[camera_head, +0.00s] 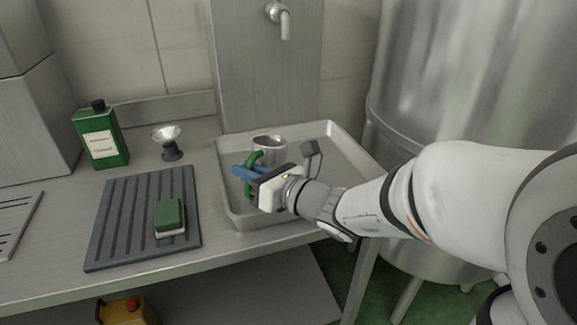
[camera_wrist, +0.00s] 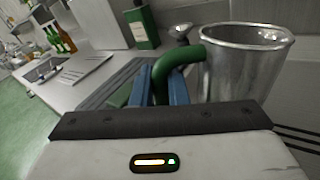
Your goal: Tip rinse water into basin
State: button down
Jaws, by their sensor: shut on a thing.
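A metal jug (camera_head: 268,146) with a green handle (camera_head: 253,162) is at the left part of the basin (camera_head: 233,205), a shallow grey metal tray. My gripper (camera_head: 247,171) has blue fingers and is shut on the green handle. In the wrist view the jug (camera_wrist: 243,70) stands to the right of the fingers, its handle (camera_wrist: 180,62) between them. The jug looks close to upright. I cannot tell whether its base touches the basin floor. Its contents are hidden.
A tap (camera_head: 280,20) is on the wall panel above the basin. Left of the basin are a ribbed mat (camera_head: 110,225) with a green sponge (camera_head: 169,214), a green bottle (camera_head: 101,140) and a small metal funnel (camera_head: 168,138). A large steel tank (camera_head: 460,80) stands at right.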

jog(key=shift+s+a+f+n+b, duration=0.25)
jog(key=shift+n+b, duration=0.2)
jog(key=shift+b, duration=0.5)
jog(key=shift+s+a+f+n+b, duration=0.15)
jog(key=shift+s+n+b, duration=0.25)
jog(key=shift+b, duration=0.55)
jog(key=shift+n+b, duration=0.3)
jog(key=shift+n, duration=0.05)
jog(key=shift+r, duration=0.1)
